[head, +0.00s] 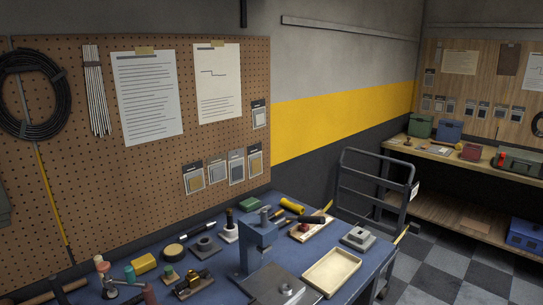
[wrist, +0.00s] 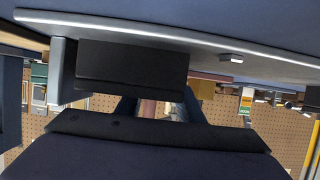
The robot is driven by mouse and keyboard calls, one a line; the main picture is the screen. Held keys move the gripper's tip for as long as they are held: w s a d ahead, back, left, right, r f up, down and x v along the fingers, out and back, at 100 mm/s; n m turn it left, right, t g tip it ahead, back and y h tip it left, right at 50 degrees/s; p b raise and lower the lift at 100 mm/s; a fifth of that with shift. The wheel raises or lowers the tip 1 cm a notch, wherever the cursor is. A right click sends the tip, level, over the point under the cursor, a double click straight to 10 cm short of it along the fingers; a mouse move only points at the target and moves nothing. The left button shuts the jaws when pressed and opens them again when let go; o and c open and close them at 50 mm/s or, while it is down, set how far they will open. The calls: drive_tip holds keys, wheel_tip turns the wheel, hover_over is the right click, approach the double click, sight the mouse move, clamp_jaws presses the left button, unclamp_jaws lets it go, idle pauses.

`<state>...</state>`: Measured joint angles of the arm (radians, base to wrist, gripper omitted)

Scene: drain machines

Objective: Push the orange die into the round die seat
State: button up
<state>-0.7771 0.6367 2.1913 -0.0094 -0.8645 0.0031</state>
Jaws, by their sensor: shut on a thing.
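In the wrist view my gripper (wrist: 157,97) shows as two dark fingers that run up to a wide black block (wrist: 133,66). It is shut on this block, and the block hides the fingertips. I cannot tell what the block belongs to. My gripper does not show clearly in the head view. There a blue press (head: 257,245) stands upright near the middle of the bench. A small round grey piece (head: 287,289) sits on the dark plate at its foot; I cannot tell whether this is the die seat. I cannot make out the orange die with certainty.
A cream tray (head: 332,272) lies right of the press on the blue bench (head: 375,258). A stepped grey block (head: 357,237) sits behind the tray. A yellow block (head: 143,263) and several small tools crowd the left. A cart (head: 375,185) stands beyond the bench.

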drive_tip(key=shift+r, duration=0.15)
drive_tip(key=shift+c, duration=0.5)
drive_tip(key=shift+r+p, duration=1.8)
drive_tip(key=shift+r, duration=0.6)
